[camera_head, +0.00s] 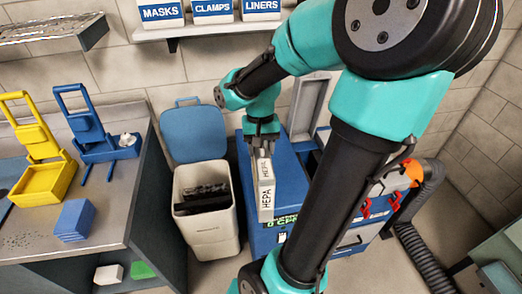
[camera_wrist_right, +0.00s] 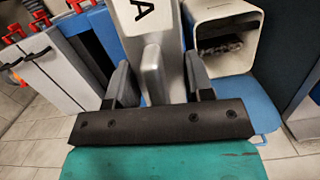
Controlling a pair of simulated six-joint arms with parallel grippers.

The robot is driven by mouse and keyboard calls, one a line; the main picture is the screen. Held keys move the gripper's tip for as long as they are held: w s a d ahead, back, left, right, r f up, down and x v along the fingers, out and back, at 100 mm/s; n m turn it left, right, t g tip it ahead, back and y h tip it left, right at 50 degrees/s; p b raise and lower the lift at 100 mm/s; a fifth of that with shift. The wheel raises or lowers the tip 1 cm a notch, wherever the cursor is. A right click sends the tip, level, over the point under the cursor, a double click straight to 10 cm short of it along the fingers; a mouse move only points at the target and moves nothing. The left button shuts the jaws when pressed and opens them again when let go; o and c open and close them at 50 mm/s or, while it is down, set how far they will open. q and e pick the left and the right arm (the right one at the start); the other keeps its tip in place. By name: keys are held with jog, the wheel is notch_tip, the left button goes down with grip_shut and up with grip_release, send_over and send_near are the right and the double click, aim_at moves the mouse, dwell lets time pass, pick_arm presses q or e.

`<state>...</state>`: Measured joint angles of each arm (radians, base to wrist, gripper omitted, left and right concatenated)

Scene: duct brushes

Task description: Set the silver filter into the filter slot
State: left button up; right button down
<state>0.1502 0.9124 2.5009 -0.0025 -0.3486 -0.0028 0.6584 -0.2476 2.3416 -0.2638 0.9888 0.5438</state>
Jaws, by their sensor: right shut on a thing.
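The silver filter (camera_head: 266,200), a pale slab lettered HEPA, hangs upright in my right gripper (camera_head: 262,142). In the right wrist view the filter (camera_wrist_right: 145,18) shows its letter A, and its narrow grip lies between the two fingers of the right gripper (camera_wrist_right: 160,82). The blue machine (camera_head: 246,165) stands behind and to the right of the filter, with a raised grey lid (camera_head: 308,104). My right arm covers much of the machine's top, and I cannot clearly make out the filter slot. My left gripper is out of view.
A white bin (camera_head: 208,232) with a blue lid (camera_head: 193,131) stands left of the machine, holding a dark filter (camera_head: 203,197). A workbench (camera_head: 110,205) at left carries yellow and blue stands and a blue block (camera_head: 75,220). A black hose (camera_head: 425,255) lies at right.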

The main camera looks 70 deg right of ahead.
jog(key=shift+r, duration=1.85)
jog(key=shift+d, duration=0.15)
